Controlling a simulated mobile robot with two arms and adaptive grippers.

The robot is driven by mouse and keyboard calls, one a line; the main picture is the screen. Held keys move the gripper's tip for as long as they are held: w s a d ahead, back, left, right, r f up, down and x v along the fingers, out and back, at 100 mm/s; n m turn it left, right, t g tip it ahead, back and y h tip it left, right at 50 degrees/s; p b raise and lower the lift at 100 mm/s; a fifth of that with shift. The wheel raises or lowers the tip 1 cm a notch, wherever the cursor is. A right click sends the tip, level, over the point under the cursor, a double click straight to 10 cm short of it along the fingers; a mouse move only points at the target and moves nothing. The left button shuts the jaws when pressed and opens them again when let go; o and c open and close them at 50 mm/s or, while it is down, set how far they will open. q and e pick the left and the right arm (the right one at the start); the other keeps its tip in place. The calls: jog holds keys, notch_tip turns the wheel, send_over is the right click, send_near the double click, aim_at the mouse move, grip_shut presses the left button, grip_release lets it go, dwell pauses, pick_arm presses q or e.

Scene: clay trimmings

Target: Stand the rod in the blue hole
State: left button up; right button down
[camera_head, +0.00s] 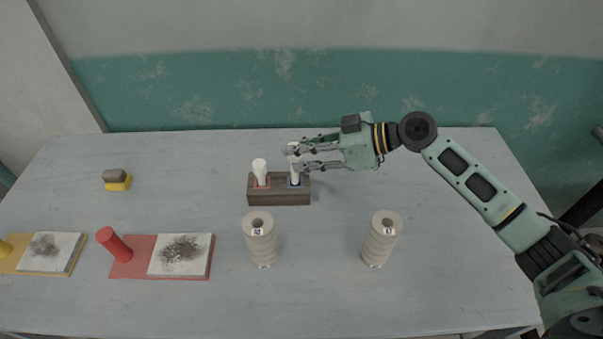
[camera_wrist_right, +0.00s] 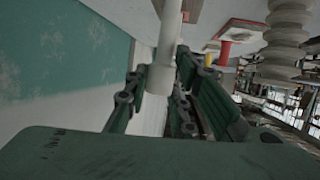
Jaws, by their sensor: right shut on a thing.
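A dark wooden block (camera_head: 280,198) stands near the middle of the table. A white rod (camera_head: 260,172) stands upright in its left, red-edged hole. A second white rod (camera_head: 295,175) is upright at the right, blue-edged hole (camera_head: 295,185). Its lower end meets that hole in the head view; how deep it sits I cannot tell. My right gripper (camera_head: 297,157) is shut on this second rod near its top, reaching in from the right. In the right wrist view the held rod (camera_wrist_right: 167,45) runs between the green fingers (camera_wrist_right: 155,95). My left gripper is not in view.
Two ribbed pale cylinders, one left (camera_head: 260,240) and one right (camera_head: 381,240), stand in front of the block. A red board (camera_head: 135,268) with a red cylinder (camera_head: 113,244), a yellow board (camera_head: 78,255) and a sponge-like block (camera_head: 117,181) lie left. The back right table is clear.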

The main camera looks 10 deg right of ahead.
notch_tip(320, 180, down, 5)
jog(key=shift+r+b, duration=0.1)
jog(key=shift+b, duration=1.1)
jog(key=c, duration=1.5)
grip_release()
